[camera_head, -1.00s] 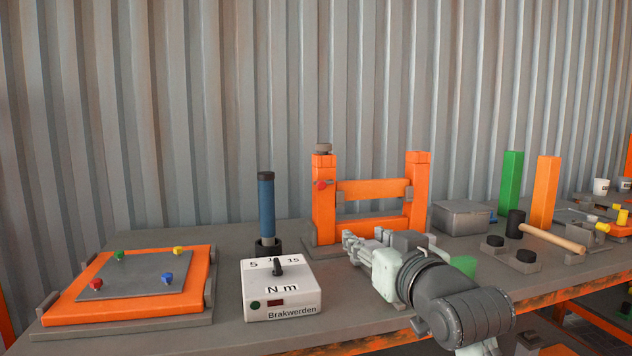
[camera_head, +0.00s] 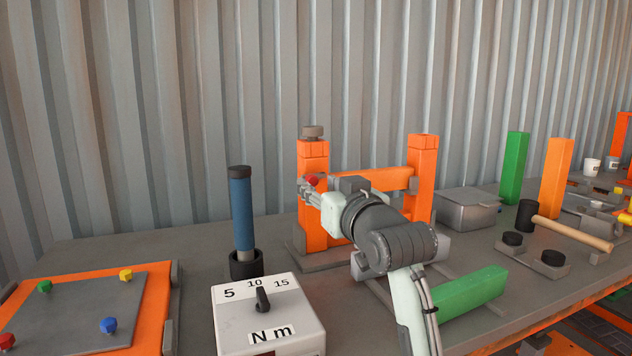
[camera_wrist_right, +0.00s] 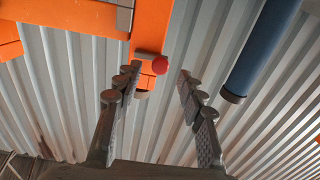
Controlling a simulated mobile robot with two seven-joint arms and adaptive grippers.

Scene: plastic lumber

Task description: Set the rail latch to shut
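The rail latch shows as a red knob (camera_head: 312,180) on the left post of an orange frame (camera_head: 312,155). An orange rail (camera_head: 372,182) runs between the two posts. My right gripper (camera_head: 306,190) is in front of the left post, close to the knob, and hides part of the latch. In the right wrist view the fingers (camera_wrist_right: 156,85) are spread and empty. The red knob (camera_wrist_right: 160,65) appears between and beyond the fingertips, nearer the left finger; I cannot tell whether it is touched. My left gripper is not in view.
A torque tester (camera_head: 268,310) and a blue-handled tool (camera_head: 241,210) stand left of my right arm. A green block (camera_head: 465,293) lies beside the arm. A grey box (camera_head: 468,207) and upright green (camera_head: 514,167) and orange (camera_head: 551,182) blocks stand further right.

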